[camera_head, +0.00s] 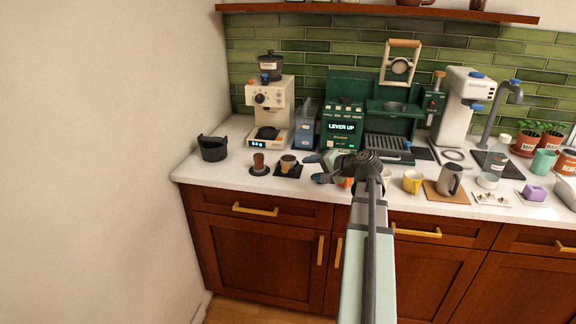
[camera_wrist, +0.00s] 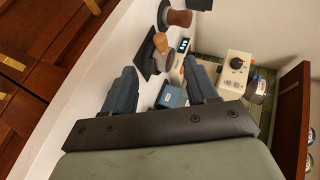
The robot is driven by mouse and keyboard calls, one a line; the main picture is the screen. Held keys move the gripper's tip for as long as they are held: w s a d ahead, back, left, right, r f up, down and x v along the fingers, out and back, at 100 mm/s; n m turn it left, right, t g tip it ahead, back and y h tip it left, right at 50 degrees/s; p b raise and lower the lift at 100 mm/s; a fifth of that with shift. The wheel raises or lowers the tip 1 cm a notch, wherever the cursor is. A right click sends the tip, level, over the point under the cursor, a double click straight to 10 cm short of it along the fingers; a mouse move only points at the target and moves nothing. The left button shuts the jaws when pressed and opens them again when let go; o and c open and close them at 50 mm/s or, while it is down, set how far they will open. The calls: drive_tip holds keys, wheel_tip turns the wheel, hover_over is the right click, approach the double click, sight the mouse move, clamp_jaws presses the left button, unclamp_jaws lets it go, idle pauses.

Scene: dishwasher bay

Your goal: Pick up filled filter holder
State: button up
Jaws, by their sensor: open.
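The filter holder (camera_head: 288,162) sits on a dark mat left of centre on the white counter. It has a dark body and a tan, wood-like part; its contents are too small to make out. In the wrist view the filter holder (camera_wrist: 160,42) shows its tan part just beyond the fingertips, roughly between them. My gripper (camera_head: 315,167) is to its right, with fingers pointing left towards it. In the wrist view my gripper (camera_wrist: 160,66) is open, with nothing between the fingers and a gap to the holder.
A tamper-like tool (camera_head: 259,162) stands left of the holder, and a black round container (camera_head: 213,148) farther left. Behind are a cream grinder (camera_head: 270,112), a blue-grey box (camera_head: 304,130) and a green machine (camera_head: 343,125). A yellow cup (camera_head: 412,181) stands right of my arm.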

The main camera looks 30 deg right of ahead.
approach(287, 170)
drive_tip(key=x, duration=0.4)
drive_tip(key=shift+w+r, duration=0.1)
drive_tip(key=shift+r, duration=0.25)
drive_tip(key=shift+f+x, duration=0.25)
drive_tip(key=shift+x, duration=2.6)
clamp_jaws()
